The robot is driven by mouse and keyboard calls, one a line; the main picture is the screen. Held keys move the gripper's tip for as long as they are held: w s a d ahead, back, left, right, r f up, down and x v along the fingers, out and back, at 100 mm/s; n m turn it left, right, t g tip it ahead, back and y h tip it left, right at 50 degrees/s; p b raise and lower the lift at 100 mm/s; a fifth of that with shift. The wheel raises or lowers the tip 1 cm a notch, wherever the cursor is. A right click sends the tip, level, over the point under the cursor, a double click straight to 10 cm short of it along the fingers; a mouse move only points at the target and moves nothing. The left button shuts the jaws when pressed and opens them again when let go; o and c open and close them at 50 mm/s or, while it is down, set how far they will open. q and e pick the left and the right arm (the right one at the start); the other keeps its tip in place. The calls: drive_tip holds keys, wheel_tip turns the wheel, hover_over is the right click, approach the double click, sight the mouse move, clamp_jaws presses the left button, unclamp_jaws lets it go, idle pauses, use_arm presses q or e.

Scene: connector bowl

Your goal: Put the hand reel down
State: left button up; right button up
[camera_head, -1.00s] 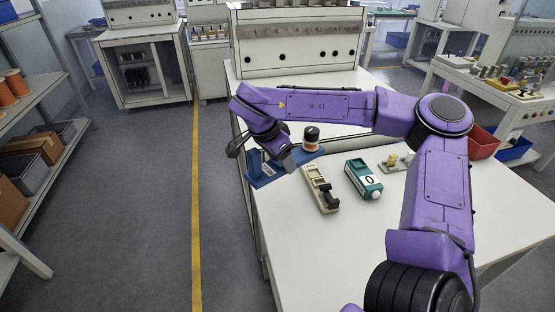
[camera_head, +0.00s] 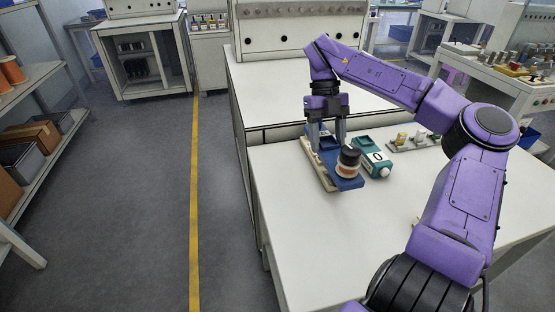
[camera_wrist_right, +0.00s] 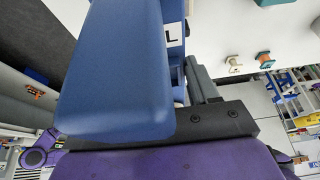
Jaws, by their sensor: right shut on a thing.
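The hand reel looks like a blue plate (camera_head: 348,183) bearing a dark-topped spool (camera_head: 348,160) with a pale and orange band. My right gripper (camera_head: 327,142) points down and is shut on the hand reel at its far end. The reel is over the white table, in front of a beige device (camera_head: 316,173) that it partly hides; I cannot tell whether it touches the device or the table. In the right wrist view a large blue part (camera_wrist_right: 118,75) of the reel fills the middle left.
A teal and white device (camera_head: 374,158) lies just right of the reel. A grey strip with small parts (camera_head: 415,142) lies farther right. The white table (camera_head: 290,240) is clear in front and to the left. A large panelled cabinet (camera_head: 300,38) stands behind.

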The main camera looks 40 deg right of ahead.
drive_tip(key=w+a+f+b, duration=0.2)
drive_tip(key=w+b, duration=0.1)
drive_tip(key=b, duration=0.1)
hover_over(278, 177)
drive_tip(key=d, duration=0.1)
drive_tip(key=f, duration=0.6)
drive_tip(key=shift+w+d+f, duration=0.15)
drive_tip(key=shift+w+f, duration=0.35)
use_arm(q)
wheel_tip(278, 177, down, 7)
drive_tip(key=shift+b, duration=0.4)
use_arm(e)
drive_tip(key=shift+w+f, duration=0.15)
drive_tip(key=shift+f, duration=1.55)
drive_tip(key=shift+a, duration=0.2)
drive_tip(key=o, duration=1.2)
drive_tip(key=shift+f, duration=0.1)
drive_tip(key=shift+o, duration=0.2)
